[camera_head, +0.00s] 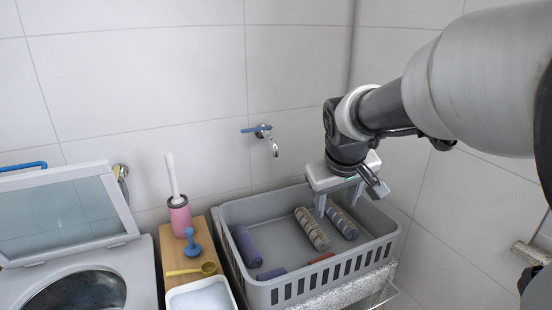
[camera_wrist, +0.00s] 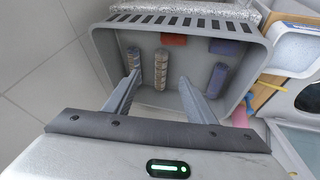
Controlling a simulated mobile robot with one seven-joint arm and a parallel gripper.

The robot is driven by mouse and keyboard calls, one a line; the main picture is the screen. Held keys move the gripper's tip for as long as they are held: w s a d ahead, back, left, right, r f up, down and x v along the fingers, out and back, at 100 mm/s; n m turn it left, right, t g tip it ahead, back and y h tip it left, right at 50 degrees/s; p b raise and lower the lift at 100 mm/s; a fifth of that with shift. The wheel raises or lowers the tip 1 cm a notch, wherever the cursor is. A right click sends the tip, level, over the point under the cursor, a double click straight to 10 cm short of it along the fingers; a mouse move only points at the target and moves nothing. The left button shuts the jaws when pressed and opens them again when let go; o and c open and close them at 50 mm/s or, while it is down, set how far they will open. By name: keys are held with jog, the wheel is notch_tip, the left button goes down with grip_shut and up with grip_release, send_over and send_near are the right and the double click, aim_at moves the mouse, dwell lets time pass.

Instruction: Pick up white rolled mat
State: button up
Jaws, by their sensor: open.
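Several rolled mats lie in a grey slotted basket (camera_head: 365,257). None looks plainly white. The palest is a beige-brown banded roll (camera_head: 312,230), in the middle of the basket; it also shows in the wrist view (camera_wrist: 161,70). To its right in the head view lies a grey-blue patterned roll (camera_head: 342,223), and at the left a plain purple-blue roll (camera_head: 246,246). My gripper (camera_head: 339,201) is open and empty, pointing down above the right half of the basket. In the wrist view the beige-brown roll appears between my open fingers (camera_wrist: 159,79), apart from them.
Red and blue items (camera_wrist: 173,40) lie along one basket wall. A wooden stand (camera_head: 205,247) beside the basket holds a pink brush holder (camera_head: 179,216), a blue tool (camera_head: 192,243), a yellow scoop (camera_head: 193,269) and a white tub (camera_head: 201,297). A wall tap (camera_head: 264,132) sticks out behind the basket.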

jog(key=n+b, duration=0.1)
jog(key=b, duration=0.1)
send_near(320, 235)
jog(key=b+x, duration=0.2)
jog(key=x, duration=0.8)
jog(key=shift+w+f+b, duration=0.15)
jog(key=shift+f+b, duration=0.1)
jog(key=shift+b, duration=0.05)
jog(key=c, duration=0.9)
